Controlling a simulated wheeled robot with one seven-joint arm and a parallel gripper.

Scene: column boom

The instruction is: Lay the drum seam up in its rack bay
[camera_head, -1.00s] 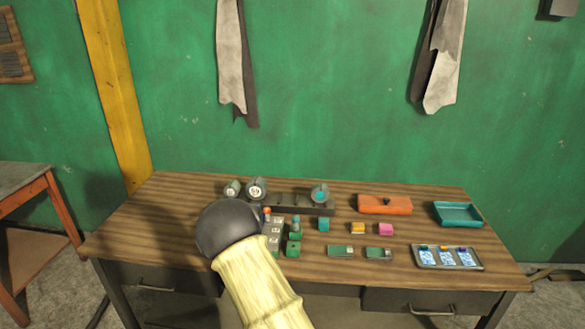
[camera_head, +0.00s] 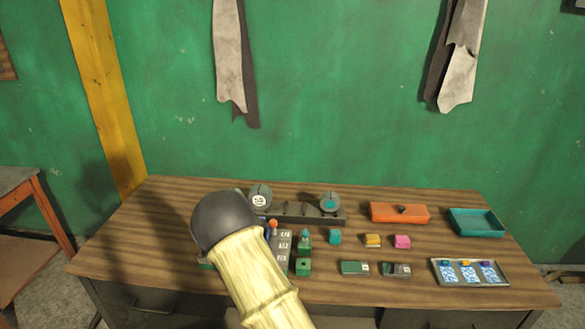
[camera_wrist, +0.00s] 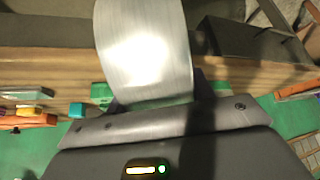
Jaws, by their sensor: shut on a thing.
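A bright silver-grey curved metal body, which I take for the drum (camera_wrist: 145,45), fills the upper middle of the wrist view. My gripper (camera_wrist: 155,100) is shut on its lower end. No seam can be made out on the glaring side that shows. In the head view my arm hides the gripper and the held drum. The dark rack (camera_head: 300,213) stands at the back of the table. Two round drum ends show in it, one on the left (camera_head: 260,197) and one on the right (camera_head: 330,202). Low dividers stand between them. My arm covers the rack's left end.
The wooden table (camera_head: 150,245) carries a grey numbered block (camera_head: 283,246), small green, teal, yellow and pink blocks, an orange box (camera_head: 400,212), a teal tray (camera_head: 476,222) and a card tray (camera_head: 470,272). The table's left part is bare. A green wall stands behind.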

